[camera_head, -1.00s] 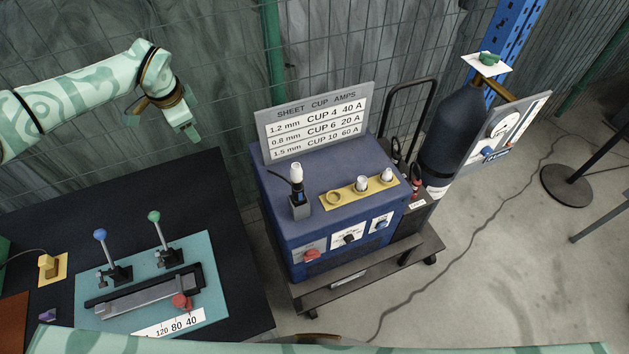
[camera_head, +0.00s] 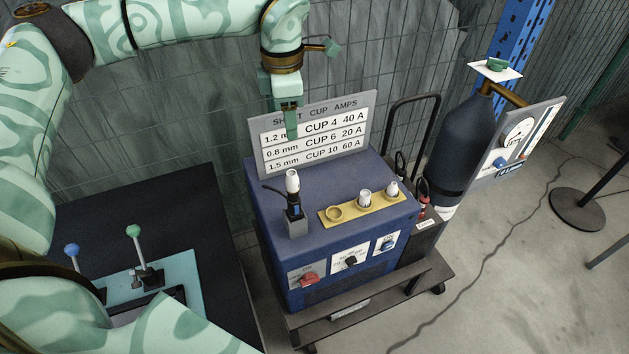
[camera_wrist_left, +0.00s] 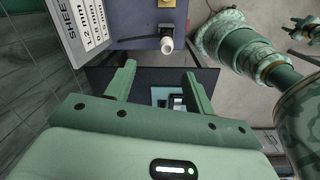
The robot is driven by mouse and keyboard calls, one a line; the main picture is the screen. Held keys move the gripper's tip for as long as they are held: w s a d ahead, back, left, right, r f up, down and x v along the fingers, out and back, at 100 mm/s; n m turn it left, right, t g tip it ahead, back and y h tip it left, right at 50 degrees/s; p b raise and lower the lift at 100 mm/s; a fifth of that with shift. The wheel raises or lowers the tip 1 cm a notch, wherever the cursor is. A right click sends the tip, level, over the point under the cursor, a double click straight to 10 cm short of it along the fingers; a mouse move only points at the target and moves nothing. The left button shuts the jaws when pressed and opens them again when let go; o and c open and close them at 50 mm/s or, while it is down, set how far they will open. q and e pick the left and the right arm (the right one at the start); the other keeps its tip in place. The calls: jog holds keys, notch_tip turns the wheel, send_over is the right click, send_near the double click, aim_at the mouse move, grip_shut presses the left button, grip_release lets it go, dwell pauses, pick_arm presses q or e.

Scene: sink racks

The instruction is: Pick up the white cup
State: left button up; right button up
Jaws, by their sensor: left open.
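A white cup (camera_head: 292,178) sits upright on top of a dark torch (camera_head: 295,208) in a grey holder on the blue welding machine (camera_head: 263,205). Two other white cups, one (camera_head: 365,198) and another (camera_head: 392,188), stand on a yellow plate (camera_head: 350,212) beside an empty ring. My left gripper (camera_head: 291,122) points down in front of the sign, behind and above the torch, touching nothing. In the left wrist view its fingers (camera_wrist_left: 158,82) are open and empty, with the torch's white cup (camera_wrist_left: 167,45) beyond them.
The cup-and-amps sign (camera_head: 335,125) stands at the machine's back edge, close to my left gripper. A dark gas cylinder (camera_head: 462,135) stands on the right. A dark table (camera_head: 215,225) with levers lies left. A wire fence is behind.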

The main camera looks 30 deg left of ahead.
pick_arm(q)
jog(key=m, duration=0.8)
send_near(292, 173)
jog(key=shift+g, duration=0.3)
jog(key=f, duration=0.6)
jog(key=shift+w+d+f, duration=0.15)
jog(key=shift+w+f, duration=0.15)
jog(key=shift+w, duration=0.05)
notch_tip(292, 173, down, 5)
jog(key=shift+f, duration=0.15)
jog(key=shift+s, duration=0.1)
jog(key=c, duration=1.1)
